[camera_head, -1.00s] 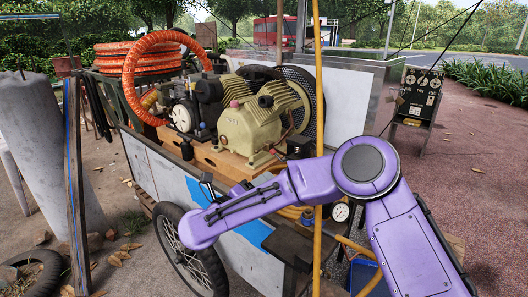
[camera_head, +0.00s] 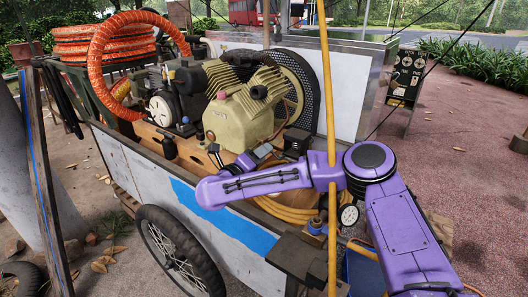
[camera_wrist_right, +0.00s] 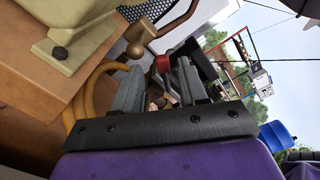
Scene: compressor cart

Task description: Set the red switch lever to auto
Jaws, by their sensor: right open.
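A small red piece (camera_wrist_right: 162,63), which looks like the switch lever, shows in the right wrist view just beyond my fingertips. It is beside a dark box (camera_wrist_right: 205,70), partly hidden by my right-hand finger. I cannot make out the lever or its setting in the head view. My right gripper (camera_wrist_right: 157,78) is open, with its two grey fingers apart on either side of the line to the red piece. No contact is visible. In the head view my right gripper (camera_head: 256,156) is small and partly hidden behind my purple arm, near the compressor's foot. My left gripper is not in view.
The cream compressor (camera_head: 243,112) stands on the cart's wooden deck, close to my gripper. A brass fitting (camera_wrist_right: 138,32) and yellow hose (camera_wrist_right: 88,100) lie near the fingers. An upright yellow pole (camera_head: 326,90) crosses in front of my arm. A gauge (camera_head: 349,215) hangs nearby.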

